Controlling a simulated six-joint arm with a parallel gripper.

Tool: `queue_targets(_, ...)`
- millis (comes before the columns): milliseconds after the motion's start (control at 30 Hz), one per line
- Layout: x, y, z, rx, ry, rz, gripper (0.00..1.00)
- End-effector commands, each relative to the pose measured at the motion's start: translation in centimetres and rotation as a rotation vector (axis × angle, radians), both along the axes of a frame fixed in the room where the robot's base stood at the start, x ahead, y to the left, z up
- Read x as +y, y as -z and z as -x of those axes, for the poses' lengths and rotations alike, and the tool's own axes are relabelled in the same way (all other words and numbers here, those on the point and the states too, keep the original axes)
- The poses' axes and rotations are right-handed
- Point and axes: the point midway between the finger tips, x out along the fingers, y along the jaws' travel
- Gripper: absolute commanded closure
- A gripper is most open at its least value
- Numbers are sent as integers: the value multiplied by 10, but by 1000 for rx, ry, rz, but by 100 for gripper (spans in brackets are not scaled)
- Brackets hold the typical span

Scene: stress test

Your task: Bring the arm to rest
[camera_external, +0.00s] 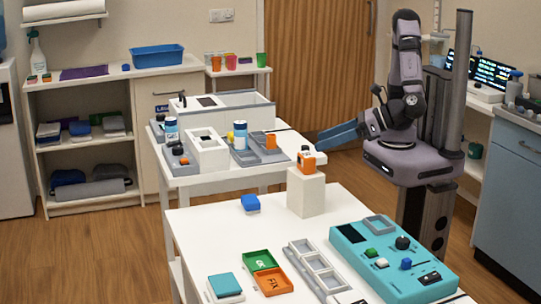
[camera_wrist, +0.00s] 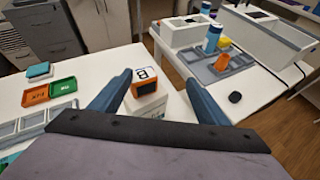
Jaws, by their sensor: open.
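My arm stands at the back right in the external view, folded up over its base. My gripper (camera_external: 340,135) has blue fingers that point left, towards the tables, above the gap near the door. In the wrist view my gripper (camera_wrist: 157,88) is open, its two fingers apart with nothing held. An orange box (camera_wrist: 146,83) with a white label shows beyond and between the fingers, apart from them. In the external view this orange box (camera_external: 307,160) stands on a white block (camera_external: 306,192) on the front table.
The front table (camera_external: 205,235) holds a teal control panel (camera_external: 355,240), a grey tray (camera_external: 290,251), green (camera_external: 257,259) and orange (camera_external: 274,282) trays and a blue block (camera_external: 250,203). The rear table holds blue-labelled bottles and a white box (camera_external: 207,151). Wooden floor is open at left.

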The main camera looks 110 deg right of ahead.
Motion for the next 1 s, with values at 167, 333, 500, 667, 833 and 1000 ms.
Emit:
queue_targets(167,-68,-7,6,29,336,-201,31)
queue_targets(333,-125,30,48,78,808,-508,31)
queue_targets(500,-142,59,92,43,1314,-846,31)
queue_targets(667,-138,68,110,-74,1742,-1128,31)
queue_targets(833,-134,69,110,-213,2053,-1332,31)
queue_targets(1000,-133,69,106,-290,2190,-1425,31)
